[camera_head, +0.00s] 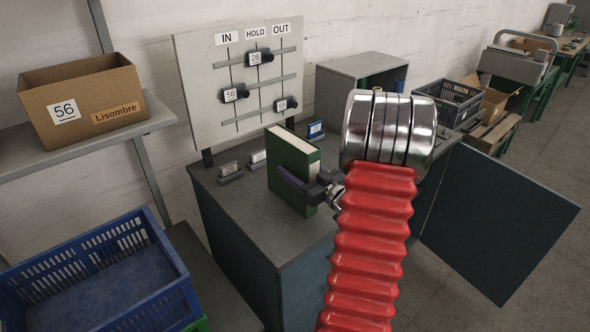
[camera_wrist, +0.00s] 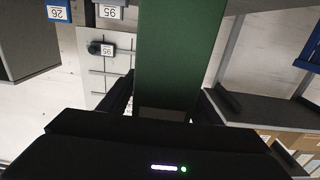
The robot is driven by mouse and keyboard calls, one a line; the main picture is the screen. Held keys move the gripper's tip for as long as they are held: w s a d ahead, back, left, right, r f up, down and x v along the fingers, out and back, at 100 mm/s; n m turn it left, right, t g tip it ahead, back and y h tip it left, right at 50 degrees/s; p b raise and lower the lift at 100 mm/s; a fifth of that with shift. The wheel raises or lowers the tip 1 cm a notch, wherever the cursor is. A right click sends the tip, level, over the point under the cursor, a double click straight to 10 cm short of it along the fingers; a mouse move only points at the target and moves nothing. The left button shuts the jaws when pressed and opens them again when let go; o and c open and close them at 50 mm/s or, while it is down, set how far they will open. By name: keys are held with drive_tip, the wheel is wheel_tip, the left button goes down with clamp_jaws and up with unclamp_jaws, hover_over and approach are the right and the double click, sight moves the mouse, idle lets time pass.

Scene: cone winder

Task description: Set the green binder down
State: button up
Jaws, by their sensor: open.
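The green binder (camera_head: 309,168) stands upright on the grey cabinet top (camera_head: 263,226), its pale page edges facing up. In the wrist view the binder (camera_wrist: 168,55) fills the middle, between my two dark fingers. My gripper (camera_head: 310,186) is open around the binder, with one finger along its near side. The far finger is hidden by the binder in the head view. I cannot tell whether either finger touches it.
Small numbered blocks (camera_head: 230,171) stand left of the binder, and a blue one (camera_head: 316,130) behind it. An IN/HOLD/OUT board (camera_head: 205,85) rises behind. A cardboard box (camera_head: 85,98) sits on the left shelf; a blue crate (camera_head: 95,275) is below. The cabinet's front left top is clear.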

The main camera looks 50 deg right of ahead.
drive_tip(key=shift+s+r, duration=0.1)
drive_tip(key=shift+s, duration=0.45)
drive_tip(key=s+a, duration=0.1)
drive_tip(key=s, duration=1)
drive_tip(key=shift+a, duration=0.15)
idle(0.4)
